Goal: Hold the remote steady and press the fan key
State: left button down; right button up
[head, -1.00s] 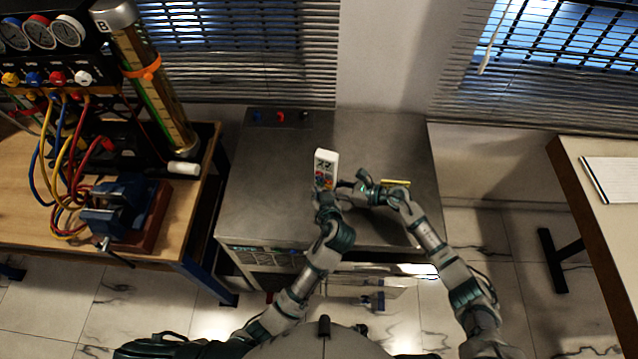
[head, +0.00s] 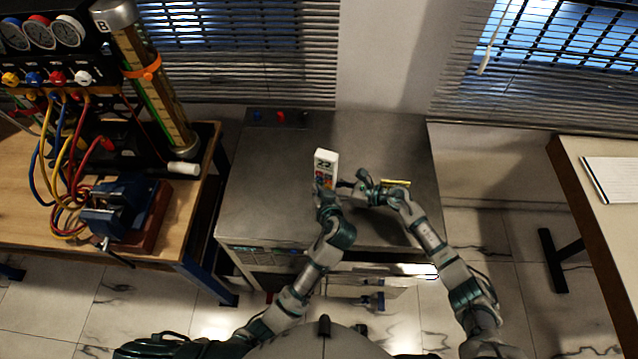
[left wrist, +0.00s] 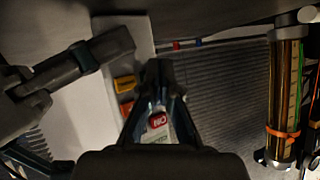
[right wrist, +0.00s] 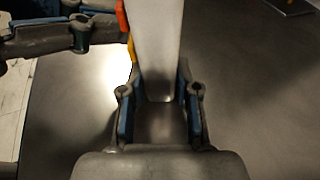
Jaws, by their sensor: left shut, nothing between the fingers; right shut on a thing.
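The white remote (head: 326,158) is held up above the grey metal bench top, its display and some coloured keys showing. My right gripper (head: 352,187) is shut on the remote from its right side; in the right wrist view the remote's edge (right wrist: 160,35) sits between the fingers. My left gripper (head: 322,190) is shut and empty, its tips over the lower key area. I cannot tell which key is the fan key or whether the tips touch one.
The metal bench (head: 265,180) is mostly clear, with small coloured knobs at its back edge. A yellow object (head: 396,183) lies behind my right wrist. A wooden table with gauges, hoses and a vise (head: 120,205) stands left; another table with paper (head: 612,178) stands right.

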dwell(0.4)
pick_arm(q)
jog(key=shift+s+a, duration=0.2)
jog(key=shift+s, duration=0.55)
jog(key=shift+s+a, duration=0.25)
jog(key=shift+s, duration=0.55)
jog(key=shift+s+a, duration=0.3)
jog(key=shift+s, duration=0.5)
jog(key=shift+s+a, duration=0.25)
jog(key=shift+s, duration=0.55)
pick_arm(e)
jog(key=o, duration=0.9)
jog(key=shift+o, duration=0.2)
